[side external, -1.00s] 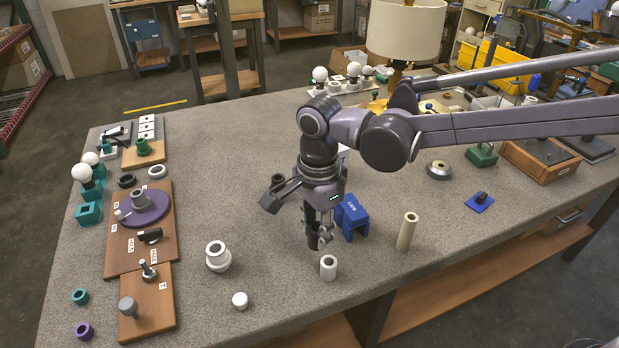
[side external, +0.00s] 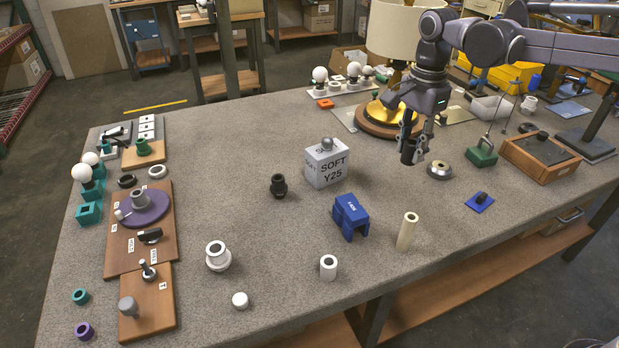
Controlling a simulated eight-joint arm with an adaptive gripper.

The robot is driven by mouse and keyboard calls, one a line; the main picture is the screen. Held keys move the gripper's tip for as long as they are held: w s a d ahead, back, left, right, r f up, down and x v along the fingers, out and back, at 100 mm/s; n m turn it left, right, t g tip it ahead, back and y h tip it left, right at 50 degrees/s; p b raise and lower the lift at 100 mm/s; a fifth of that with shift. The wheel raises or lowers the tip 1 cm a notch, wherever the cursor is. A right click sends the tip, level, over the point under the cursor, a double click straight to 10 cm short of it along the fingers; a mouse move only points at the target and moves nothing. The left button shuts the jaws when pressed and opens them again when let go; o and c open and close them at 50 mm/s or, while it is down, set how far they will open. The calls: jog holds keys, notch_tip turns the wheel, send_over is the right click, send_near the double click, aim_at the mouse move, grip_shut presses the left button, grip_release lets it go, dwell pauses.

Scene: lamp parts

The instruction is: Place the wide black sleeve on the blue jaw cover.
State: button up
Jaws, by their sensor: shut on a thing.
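The blue jaw cover (side external: 351,217) is a blue arch-like block with white lettering, standing on the grey bench right of centre. My gripper (side external: 415,152) is shut on a dark, upright wide black sleeve (side external: 407,152). It holds the sleeve behind and to the right of the jaw cover, well apart from it. The fingers hide part of the sleeve, and I cannot tell its exact height above the bench.
A grey SOFT Y25 block (side external: 327,164) and a small black stepped part (side external: 279,186) stand left of the gripper. A silver dome part (side external: 439,170) is close on its right. A cream tube (side external: 407,231) stands right of the jaw cover. A lamp (side external: 391,118) is behind.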

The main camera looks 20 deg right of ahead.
jog(key=a+f, duration=0.2)
jog(key=a, duration=0.1)
jog(key=w+a+f, duration=0.1)
jog(key=a+f, duration=0.1)
jog(key=a, duration=0.2)
jog(key=w+a+f, duration=0.1)
jog(key=a+f, duration=0.1)
jog(key=a, duration=0.1)
jog(key=shift+w+a+f, duration=0.15)
jog(key=shift+a+f, duration=0.2)
jog(key=shift+f, duration=2.05)
jog(key=shift+f, duration=0.15)
jog(key=o, duration=1)
jog(key=shift+o, duration=0.2)
